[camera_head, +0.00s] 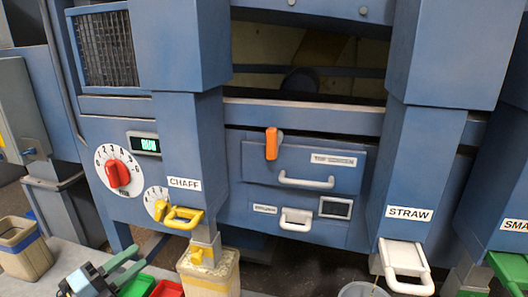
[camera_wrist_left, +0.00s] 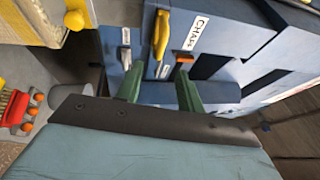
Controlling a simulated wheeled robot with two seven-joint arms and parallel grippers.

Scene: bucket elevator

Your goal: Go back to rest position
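My left gripper (camera_head: 139,258) is low in the head view, at the left of centre, with its two green fingers spread apart. It is in front of the blue machine and left of the cream bucket under the CHAFF chute. In the left wrist view the green fingers (camera_wrist_left: 158,80) are also apart, with nothing held between them. They point toward the machine front with the CHAFF label (camera_wrist_left: 194,32). My right gripper is in neither view.
The blue machine has a CHAFF chute (camera_head: 190,130) with a yellow handle (camera_head: 183,217) and a STRAW chute (camera_head: 417,160) with a white handle (camera_head: 405,267). A cream bucket (camera_head: 209,277) stands close to my left gripper. Another bucket (camera_head: 24,250) is at far left.

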